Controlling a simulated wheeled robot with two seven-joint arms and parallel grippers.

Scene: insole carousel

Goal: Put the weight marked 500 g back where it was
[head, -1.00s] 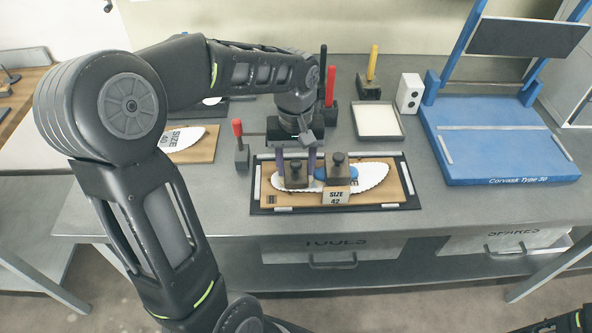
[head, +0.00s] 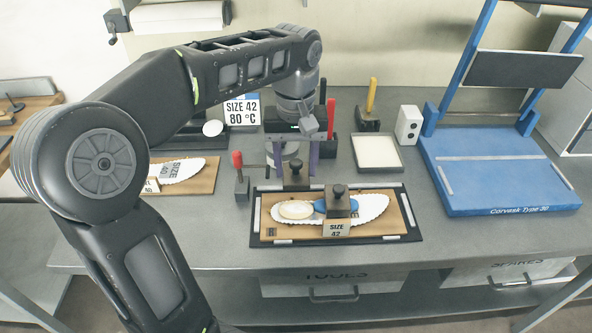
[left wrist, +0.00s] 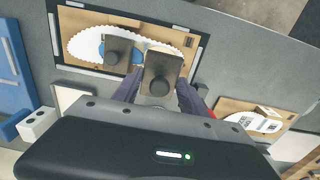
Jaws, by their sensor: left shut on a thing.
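My left gripper (head: 296,166) is shut on a dark weight with a round knob (head: 295,176) and holds it just behind the insole board. The weight also shows between the fingers in the left wrist view (left wrist: 160,78). A second dark knobbed weight (head: 340,204) stands on the white serrated-edged insole (head: 374,206), over part of a blue patch (head: 320,206). A cream oval pad (head: 296,210) lies bare at the insole's left end. I cannot read a mark on either weight. My right gripper is out of view.
An empty tray (head: 376,152), a white box (head: 408,124) and a blue stand (head: 500,170) are right. A SIZE 42 80 °C sign (head: 242,111) stands behind.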

